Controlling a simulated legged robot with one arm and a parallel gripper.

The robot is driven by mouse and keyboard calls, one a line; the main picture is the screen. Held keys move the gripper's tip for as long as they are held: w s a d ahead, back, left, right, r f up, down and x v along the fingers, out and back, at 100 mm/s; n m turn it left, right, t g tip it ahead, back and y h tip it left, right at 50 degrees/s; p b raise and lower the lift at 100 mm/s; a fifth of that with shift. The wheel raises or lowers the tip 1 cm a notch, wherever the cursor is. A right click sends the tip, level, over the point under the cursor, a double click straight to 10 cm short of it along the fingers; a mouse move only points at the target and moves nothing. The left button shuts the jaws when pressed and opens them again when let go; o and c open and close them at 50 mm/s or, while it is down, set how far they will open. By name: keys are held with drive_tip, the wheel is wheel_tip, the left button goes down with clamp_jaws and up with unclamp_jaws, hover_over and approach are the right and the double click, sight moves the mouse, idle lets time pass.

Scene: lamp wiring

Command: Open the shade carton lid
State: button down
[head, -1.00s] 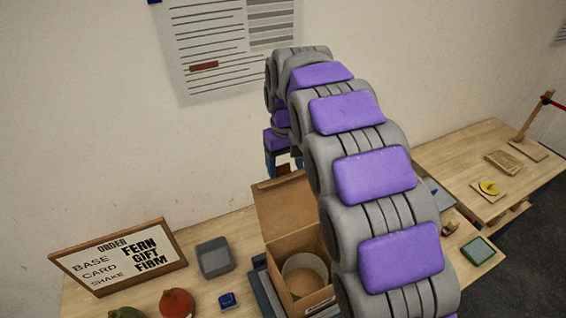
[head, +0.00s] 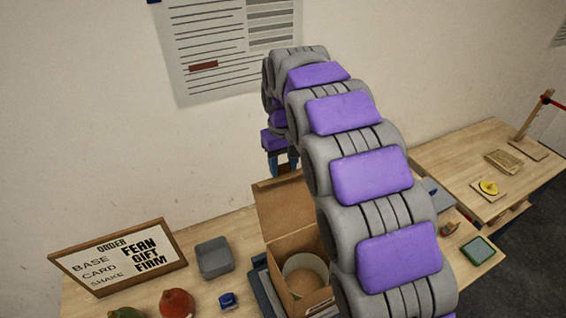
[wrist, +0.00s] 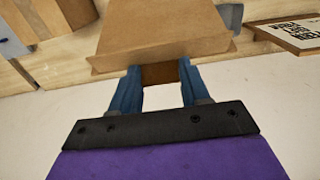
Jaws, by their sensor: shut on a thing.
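The shade carton (head: 318,246) is a brown cardboard box on the table, with a pale round shade (head: 304,266) inside. Its lid (head: 285,208) stands raised at the back, leaving the top uncovered. The lid also fills the top middle of the wrist view (wrist: 160,30). My gripper (head: 282,170) is at the lid's upper edge. In the wrist view its blue fingers (wrist: 159,72) are on either side of a dark brown tab (wrist: 160,76) at that edge, shut on it. My arm hides the carton's right side.
An order sign (head: 118,257), a grey box (head: 214,257), a small blue item (head: 228,300) and a red rounded object (head: 176,303) stand left of the carton. A green-edged tray (head: 478,250) lies to the right. The wall is close behind the table.

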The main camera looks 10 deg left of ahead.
sight(287, 177)
drive_tip(key=shift+s, duration=0.15)
drive_tip(key=shift+s+d+r+t+y+b, duration=0.15)
drive_tip(key=shift+s+d+t+y+b, duration=0.2)
drive_tip(key=shift+s+b, duration=0.35)
drive_tip(key=shift+s+d+r+t+b, duration=0.35)
drive_tip(key=shift+s+d+b, duration=0.15)
drive_tip(key=shift+d+b, duration=0.1)
drive_tip(key=shift+y, duration=0.25)
drive_tip(key=shift+a, duration=0.15)
drive_tip(key=c, duration=0.5)
unclamp_jaws()
drive_tip(key=shift+f, duration=0.1)
